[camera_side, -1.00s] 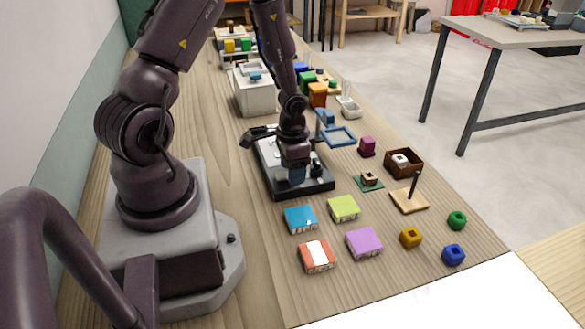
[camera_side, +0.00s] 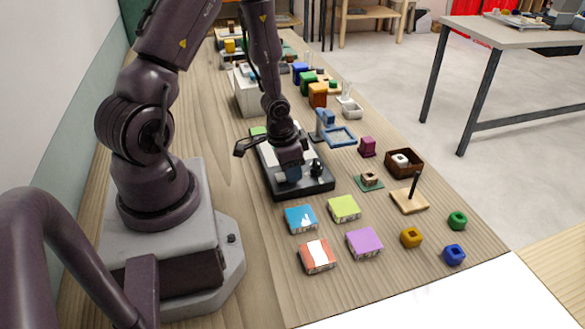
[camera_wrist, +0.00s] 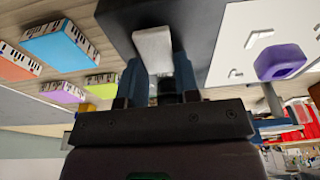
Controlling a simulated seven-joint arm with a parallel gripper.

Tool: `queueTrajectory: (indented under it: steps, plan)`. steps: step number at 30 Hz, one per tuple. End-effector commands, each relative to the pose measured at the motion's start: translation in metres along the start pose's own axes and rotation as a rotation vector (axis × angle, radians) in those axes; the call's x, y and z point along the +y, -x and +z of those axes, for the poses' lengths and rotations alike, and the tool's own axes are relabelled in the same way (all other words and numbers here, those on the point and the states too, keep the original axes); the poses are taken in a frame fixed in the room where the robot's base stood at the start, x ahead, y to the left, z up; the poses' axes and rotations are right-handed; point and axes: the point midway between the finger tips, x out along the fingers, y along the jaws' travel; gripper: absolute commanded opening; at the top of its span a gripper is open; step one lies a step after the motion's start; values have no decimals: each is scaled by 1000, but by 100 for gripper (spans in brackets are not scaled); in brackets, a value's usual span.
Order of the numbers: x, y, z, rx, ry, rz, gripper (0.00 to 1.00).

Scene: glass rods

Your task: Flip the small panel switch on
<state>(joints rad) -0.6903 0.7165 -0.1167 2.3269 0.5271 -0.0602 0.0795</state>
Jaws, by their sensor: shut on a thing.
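The dark panel (camera_side: 312,188) lies on the wooden table below my gripper (camera_side: 290,177), with a pale plate on its far part. A black knob-like part (camera_side: 317,167) stands at its right. In the wrist view my gripper (camera_wrist: 158,80) has its two bluish fingers on either side of a pale grey lever (camera_wrist: 153,45), against the dark panel (camera_wrist: 190,25). The fingers are closed on this lever, which looks like the small switch. My gripper hides the lever in the side view, and its on or off position cannot be told.
A blue box (camera_side: 300,219), a lime box (camera_side: 344,208), an orange box (camera_side: 317,256) and a purple box (camera_side: 365,243) lie in front of the panel. A blue frame-like stand (camera_side: 340,137) is close behind right.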

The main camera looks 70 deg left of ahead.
Motion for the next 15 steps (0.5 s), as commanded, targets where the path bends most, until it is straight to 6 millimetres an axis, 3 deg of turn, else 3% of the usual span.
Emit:
queueTrajectory:
  steps: [6, 15]
  plan:
    - [0, 2, 4, 118, 1, 1, 6]
    - [0, 2, 3, 143, -1, 0, 6]
